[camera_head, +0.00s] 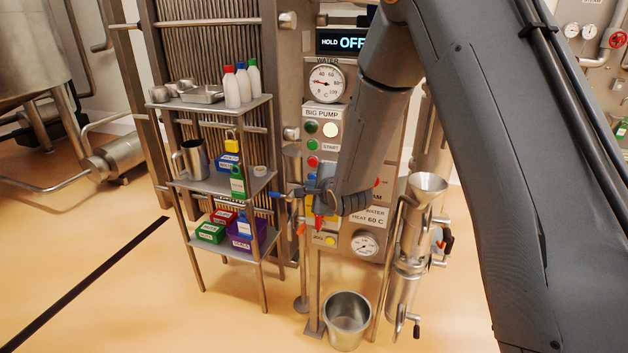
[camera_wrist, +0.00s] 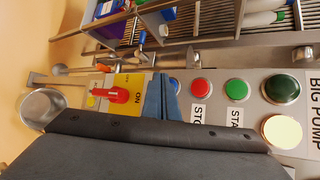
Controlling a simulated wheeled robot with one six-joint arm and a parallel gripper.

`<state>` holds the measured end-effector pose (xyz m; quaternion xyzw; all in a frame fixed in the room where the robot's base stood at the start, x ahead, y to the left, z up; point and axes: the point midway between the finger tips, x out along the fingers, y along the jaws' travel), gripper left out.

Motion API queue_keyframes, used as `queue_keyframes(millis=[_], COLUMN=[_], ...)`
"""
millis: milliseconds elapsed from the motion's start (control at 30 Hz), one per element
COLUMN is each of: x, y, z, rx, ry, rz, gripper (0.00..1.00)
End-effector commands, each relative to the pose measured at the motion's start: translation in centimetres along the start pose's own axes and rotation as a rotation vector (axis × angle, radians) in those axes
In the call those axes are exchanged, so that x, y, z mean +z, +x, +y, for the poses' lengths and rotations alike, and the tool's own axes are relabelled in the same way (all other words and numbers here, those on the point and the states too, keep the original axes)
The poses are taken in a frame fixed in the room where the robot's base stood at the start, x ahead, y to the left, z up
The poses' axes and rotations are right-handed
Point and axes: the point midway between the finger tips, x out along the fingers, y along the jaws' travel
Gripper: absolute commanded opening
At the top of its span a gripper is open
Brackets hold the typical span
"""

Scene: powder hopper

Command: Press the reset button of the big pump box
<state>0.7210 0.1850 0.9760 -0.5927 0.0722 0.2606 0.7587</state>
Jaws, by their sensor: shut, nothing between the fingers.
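The big pump box (camera_head: 323,118) is a grey panel lettered BIG PUMP; in the wrist view (camera_wrist: 262,112) it lies sideways. It carries a dark green lamp (camera_wrist: 282,89), a cream lamp (camera_wrist: 282,130), a green start button (camera_wrist: 237,90) and a red stop button (camera_wrist: 201,87). Beside the stop button a blue button (camera_wrist: 175,86) shows partly behind my finger; its label is hidden. My gripper (camera_wrist: 162,77) has its blue fingers shut and empty, in front of the panel near the blue button. I cannot tell whether they touch it. In the head view my gripper (camera_head: 316,190) is partly hidden by my wrist.
A red switch (camera_wrist: 112,95) on a yellow plate sits close beside my fingers. A shelf rack (camera_head: 215,183) with bottles, boxes and padlocks stands left of the panel. A metal bucket (camera_head: 346,318) and a funnel pipe (camera_head: 427,187) stand below and right. The floor at left is open.

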Motion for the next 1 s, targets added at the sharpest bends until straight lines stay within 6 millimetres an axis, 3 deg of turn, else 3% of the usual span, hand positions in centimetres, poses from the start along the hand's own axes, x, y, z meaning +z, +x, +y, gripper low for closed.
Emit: queue_keyframes(millis=[1000], x=[-0.48], y=[0.72], z=[-0.49], rx=[0.0], ry=[0.0], rz=[0.0], gripper=[0.0])
